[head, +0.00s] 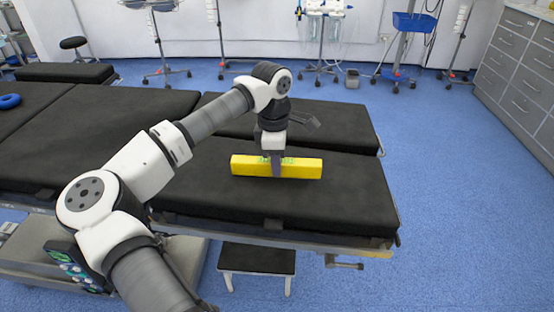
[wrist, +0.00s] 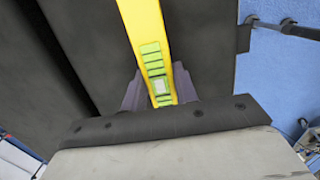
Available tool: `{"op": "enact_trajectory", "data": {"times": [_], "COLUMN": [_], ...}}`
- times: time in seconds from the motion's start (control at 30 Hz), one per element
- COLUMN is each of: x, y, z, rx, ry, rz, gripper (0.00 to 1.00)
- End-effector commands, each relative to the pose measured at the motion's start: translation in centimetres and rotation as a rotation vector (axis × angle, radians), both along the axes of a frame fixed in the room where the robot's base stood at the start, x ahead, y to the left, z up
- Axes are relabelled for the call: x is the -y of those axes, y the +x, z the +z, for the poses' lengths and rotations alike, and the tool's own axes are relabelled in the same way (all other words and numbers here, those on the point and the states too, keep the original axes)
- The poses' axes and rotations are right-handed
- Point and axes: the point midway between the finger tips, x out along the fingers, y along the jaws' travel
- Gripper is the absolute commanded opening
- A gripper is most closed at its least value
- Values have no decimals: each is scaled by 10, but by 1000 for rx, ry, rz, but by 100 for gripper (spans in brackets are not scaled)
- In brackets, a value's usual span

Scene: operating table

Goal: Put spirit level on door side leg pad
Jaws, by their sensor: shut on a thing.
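The yellow spirit level (head: 303,168) with green vials is held crosswise above or on the near black leg pad (head: 330,205) of the operating table. I cannot tell whether it touches the pad. My gripper (head: 277,168) points down and is shut on the level's middle. In the wrist view, the level (wrist: 141,20) runs up between the two fingers of my gripper (wrist: 158,90). A second leg pad (head: 335,122) lies behind, across a narrow gap. Which pad is the door side one does not show.
A blue ring (head: 9,101) lies on the table at far left. A black step stool (head: 257,260) stands below the near edge. Grey drawers (head: 520,70) are at right. The near pad around the level is clear.

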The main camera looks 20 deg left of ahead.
Motion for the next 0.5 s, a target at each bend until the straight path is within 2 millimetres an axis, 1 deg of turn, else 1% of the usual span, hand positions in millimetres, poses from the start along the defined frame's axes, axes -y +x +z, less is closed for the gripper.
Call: {"op": "enact_trajectory", "data": {"times": [0.03, 0.17, 0.4, 0.5], "x": [0, 0, 0, 0], "y": [0, 0, 0, 0], "z": [1, 1, 1, 4], "rx": [0, 0, 0, 0], "ry": [0, 0, 0, 0], "rz": [0, 0, 0, 0], "gripper": [33, 50, 51, 51]}}
